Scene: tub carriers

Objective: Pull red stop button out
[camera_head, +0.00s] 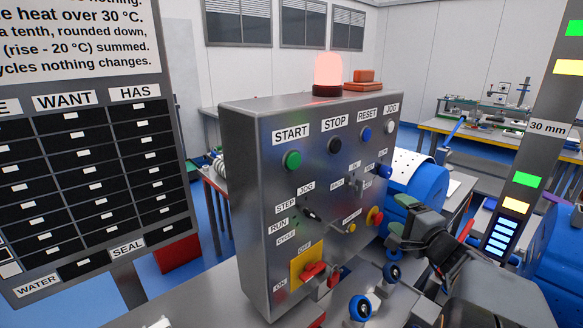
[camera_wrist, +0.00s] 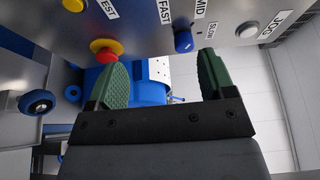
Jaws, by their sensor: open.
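The red stop button (camera_head: 374,217) is a red mushroom head on a yellow collar, low on the right side of the grey control box's front face. In the wrist view the red button (camera_wrist: 106,56) is at upper left, close to the left finger's tip, which partly overlaps it. My gripper (camera_head: 396,222) is just right of the button in the head view. It is open, with two green ribbed pads apart and nothing between them; the open gap (camera_wrist: 163,68) lies to the right of the button in the wrist view. I cannot tell whether the finger touches the button.
The control box (camera_head: 255,240) also carries a blue knob (camera_wrist: 183,42), labelled buttons, and a red rotary switch (camera_head: 313,272) on yellow. A lit red beacon (camera_head: 328,72) stands on top. A display board (camera_head: 90,150) is at left. A blue machine (camera_head: 415,185) is behind my gripper.

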